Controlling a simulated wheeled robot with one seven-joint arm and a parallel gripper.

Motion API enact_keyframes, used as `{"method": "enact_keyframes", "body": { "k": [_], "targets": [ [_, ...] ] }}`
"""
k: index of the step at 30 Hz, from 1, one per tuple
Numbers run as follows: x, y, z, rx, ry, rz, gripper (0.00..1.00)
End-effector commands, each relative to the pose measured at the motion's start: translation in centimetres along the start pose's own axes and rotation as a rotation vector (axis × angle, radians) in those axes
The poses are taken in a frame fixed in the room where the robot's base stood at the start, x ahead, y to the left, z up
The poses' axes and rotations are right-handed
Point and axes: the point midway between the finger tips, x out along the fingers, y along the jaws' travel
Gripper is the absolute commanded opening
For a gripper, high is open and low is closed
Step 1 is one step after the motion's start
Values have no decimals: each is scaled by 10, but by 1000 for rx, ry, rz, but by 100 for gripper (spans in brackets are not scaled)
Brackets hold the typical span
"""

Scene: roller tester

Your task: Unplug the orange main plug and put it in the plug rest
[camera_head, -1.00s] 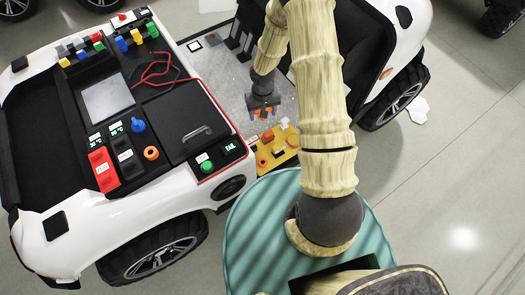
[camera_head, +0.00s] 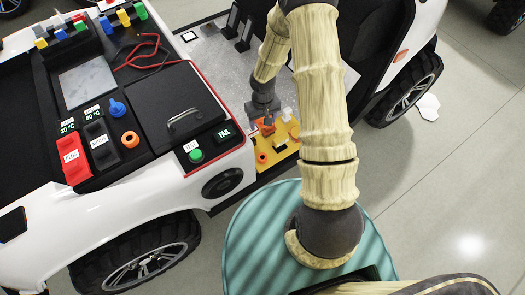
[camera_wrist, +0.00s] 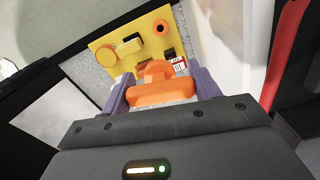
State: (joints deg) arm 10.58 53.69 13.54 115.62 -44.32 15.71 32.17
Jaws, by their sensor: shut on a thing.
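The orange plug (camera_wrist: 158,88) sits between the two fingers of my gripper (camera_wrist: 160,95) in the wrist view, and the fingers are shut on it. In the head view my gripper (camera_head: 265,121) is low at the near side of the grey floor, at the upper edge of the yellow panel (camera_head: 264,167). The plug's far end is hidden, so I cannot tell whether it touches a socket. The yellow panel (camera_wrist: 118,68) also shows beyond the plug in the wrist view, with a round yellow piece, a raised yellow block and an orange ring (camera_wrist: 160,27). I cannot tell which part is the plug rest.
The white vehicle body with a black console (camera_head: 150,150) stands left of the panel. The console carries a red switch (camera_head: 72,168), a blue knob (camera_head: 117,108), a green button (camera_head: 196,155) and a FAIL display (camera_head: 223,134). A black seat lies behind my arm.

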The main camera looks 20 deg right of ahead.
Motion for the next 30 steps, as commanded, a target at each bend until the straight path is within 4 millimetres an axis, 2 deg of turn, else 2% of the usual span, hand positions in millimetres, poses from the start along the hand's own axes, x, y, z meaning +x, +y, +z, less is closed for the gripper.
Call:
{"method": "enact_keyframes", "body": {
  "k": [1, 21, 25, 30],
  "targets": [
    [21, -1, 0, -10, 1, 0, 16],
    [151, -1, 1, -135, -1, 0, 16],
    [167, 0, 1, -154, -1, 0, 16],
    [171, 0, 1, -164, -1, 0, 16]
  ]
}}
